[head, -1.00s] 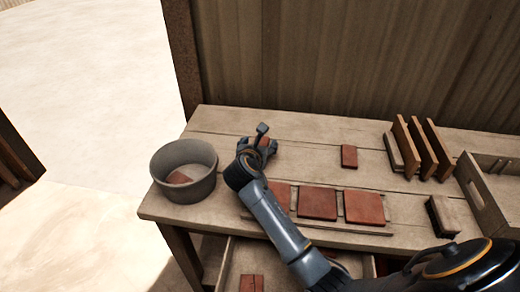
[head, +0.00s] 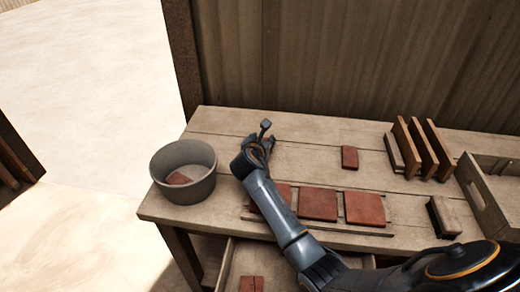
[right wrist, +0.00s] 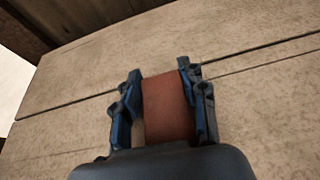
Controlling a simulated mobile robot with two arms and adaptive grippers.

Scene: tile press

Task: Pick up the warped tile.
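A red-brown tile (right wrist: 168,108) lies between the two fingers of my right gripper (right wrist: 162,85) in the right wrist view. The fingers meet its two sides, with a thin gap low on the left; its near end is hidden by the palm. Any warp does not show. In the head view my right gripper (head: 265,142) is over the table's left part, right of the bowl, and hides the tile it holds. My left gripper is not in view.
A grey bowl (head: 186,158) with a red piece (head: 178,179) inside stands at left. Red tiles (head: 318,204) lie in a row along the front. A small red tile (head: 349,157), upright boards (head: 422,150), a brush (head: 443,217) and a wooden tray (head: 484,203) are at right.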

